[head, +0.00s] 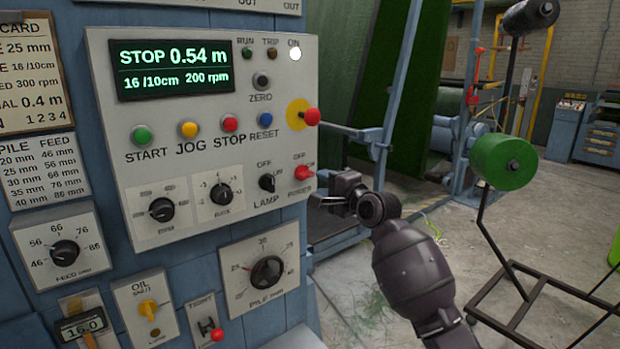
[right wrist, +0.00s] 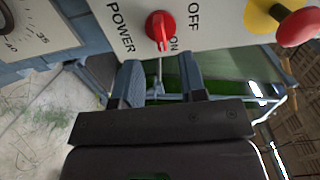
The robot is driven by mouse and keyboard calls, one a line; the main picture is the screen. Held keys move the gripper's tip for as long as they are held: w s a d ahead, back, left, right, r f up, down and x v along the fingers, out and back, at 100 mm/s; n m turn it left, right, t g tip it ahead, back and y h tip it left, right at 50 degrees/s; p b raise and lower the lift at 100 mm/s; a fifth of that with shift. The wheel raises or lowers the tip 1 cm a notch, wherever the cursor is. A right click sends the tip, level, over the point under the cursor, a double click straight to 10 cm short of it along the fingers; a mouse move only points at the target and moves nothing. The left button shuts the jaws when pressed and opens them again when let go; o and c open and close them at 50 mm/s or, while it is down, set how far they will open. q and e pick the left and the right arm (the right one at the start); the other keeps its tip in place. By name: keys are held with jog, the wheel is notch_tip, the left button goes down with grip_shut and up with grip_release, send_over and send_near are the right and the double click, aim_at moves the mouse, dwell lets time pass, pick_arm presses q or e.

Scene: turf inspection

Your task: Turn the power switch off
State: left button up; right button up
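The red power switch (head: 303,172) is on the lower right of the grey control panel (head: 170,232). The right wrist view shows the same red knob (right wrist: 160,27) between its POWER, OFF and ON labels, its ridge seeming to point toward ON. The white ON lamp (head: 295,54) is lit. My right gripper (head: 320,201) is just below and right of the switch. In the right wrist view its two fingers (right wrist: 158,80) are apart with nothing between them, and the knob lies beyond the tips, apparently untouched. My left gripper is not in view.
A red stop button on a yellow disc (head: 311,117) sticks out above the switch. The black lamp knob (head: 267,182) is close on its left. A green roll (head: 503,161) on a black stand is at right. Floor behind my right arm is partly open.

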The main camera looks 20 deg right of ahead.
aim_at(308, 176)
jog(key=shift+x, duration=2.95)
jog(key=shift+c, duration=0.4)
grip_shut()
